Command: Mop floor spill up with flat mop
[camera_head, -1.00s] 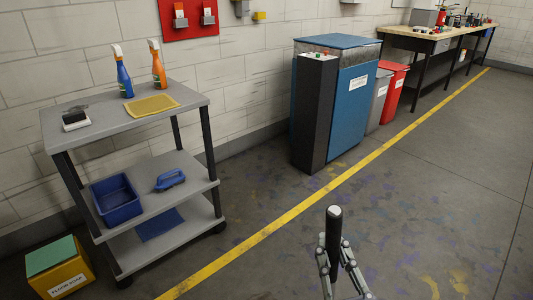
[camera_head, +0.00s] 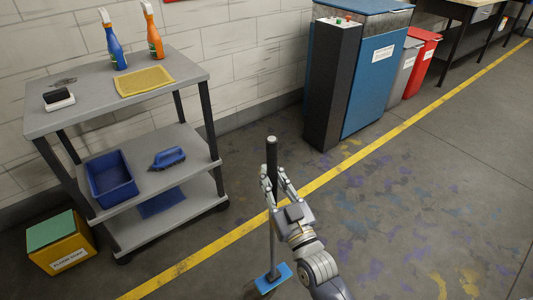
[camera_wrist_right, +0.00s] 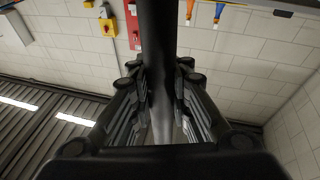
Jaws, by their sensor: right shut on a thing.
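The flat mop has a black grip (camera_head: 272,153), a thin grey pole and a blue flat head (camera_head: 273,277). It stands nearly upright, its head low at the floor near the bottom edge. My right gripper (camera_head: 277,187) is shut around the handle just below the top. In the right wrist view the dark handle (camera_wrist_right: 158,50) runs between the fingers. A brownish patch (camera_head: 249,291) shows beside the mop head, cut by the frame edge; I cannot tell whether it is the spill. Purple and yellow stains (camera_head: 375,230) mark the floor at right. My left gripper is out of view.
A grey shelf cart (camera_head: 195,75) with spray bottles, a yellow cloth and a blue bin (camera_head: 111,180) stands at left. A yellow box (camera_head: 62,258) sits beside it. A blue cabinet (camera_head: 375,85) and grey and red bins stand along the wall. Floor at right is open.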

